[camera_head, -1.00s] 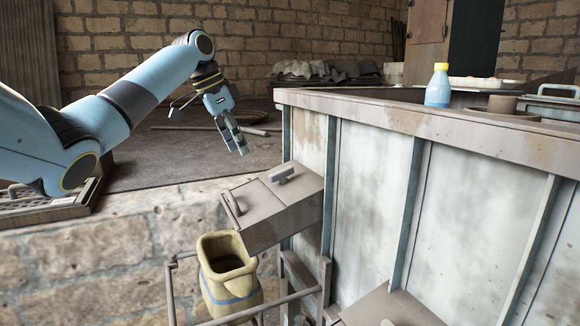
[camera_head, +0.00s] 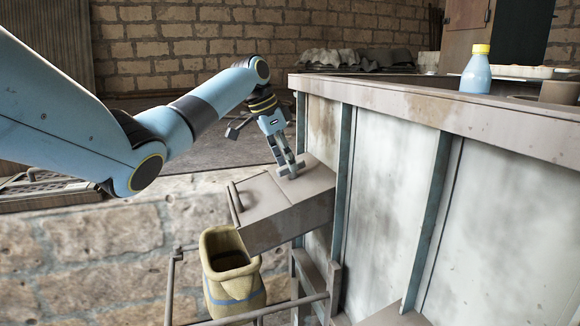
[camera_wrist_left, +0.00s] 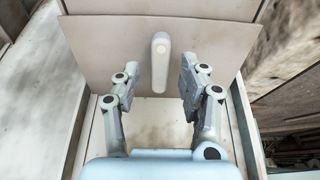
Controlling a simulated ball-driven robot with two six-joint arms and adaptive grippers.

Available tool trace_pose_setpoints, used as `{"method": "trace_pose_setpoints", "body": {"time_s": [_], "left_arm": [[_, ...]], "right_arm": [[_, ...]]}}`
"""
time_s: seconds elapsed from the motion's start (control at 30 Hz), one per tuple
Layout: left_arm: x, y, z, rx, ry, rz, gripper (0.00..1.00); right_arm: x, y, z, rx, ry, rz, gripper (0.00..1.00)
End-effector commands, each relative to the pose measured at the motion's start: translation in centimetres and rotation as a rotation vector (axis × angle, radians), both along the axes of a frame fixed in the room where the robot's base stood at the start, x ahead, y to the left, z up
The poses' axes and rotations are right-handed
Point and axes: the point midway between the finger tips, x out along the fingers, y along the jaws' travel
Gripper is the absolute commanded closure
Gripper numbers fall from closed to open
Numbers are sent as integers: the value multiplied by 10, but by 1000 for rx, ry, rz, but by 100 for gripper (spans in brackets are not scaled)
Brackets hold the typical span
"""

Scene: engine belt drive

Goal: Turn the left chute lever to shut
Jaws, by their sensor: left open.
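The left chute (camera_head: 272,212) is a grey-brown box sloping out from the side of the bin. Its lever (camera_head: 291,171) is a small grey bar on the chute's top; in the left wrist view the lever (camera_wrist_left: 159,62) stands upright in the picture, between the two fingers and beyond their tips. My left gripper (camera_head: 287,163) is at the lever, its fingers pointing down. It is open, with a gap on each side of the lever in the wrist view (camera_wrist_left: 160,85). Whether a finger touches the lever cannot be told. My right gripper does not show.
An open sack (camera_head: 233,280) stands below the chute mouth inside a metal rail frame (camera_head: 262,313). The bin's rim (camera_head: 430,103) rises to the right of my gripper. A blue bottle with a yellow cap (camera_head: 477,72) stands on it.

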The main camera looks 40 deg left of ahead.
Motion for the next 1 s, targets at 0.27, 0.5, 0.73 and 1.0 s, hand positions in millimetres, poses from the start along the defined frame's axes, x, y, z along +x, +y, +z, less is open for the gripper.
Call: {"method": "trace_pose_setpoints", "body": {"time_s": [0.27, 0.5, 0.73, 1.0], "left_arm": [[6, -3, -14, 0, -1, 0, 58], [5, -3, -14, 0, -1, 0, 66], [5, -2, -14, 2, -1, 1, 96], [5, -2, -13, 0, 0, 5, 100]], "right_arm": [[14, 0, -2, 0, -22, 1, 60], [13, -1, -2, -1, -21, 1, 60], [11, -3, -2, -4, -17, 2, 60], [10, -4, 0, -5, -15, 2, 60]]}}
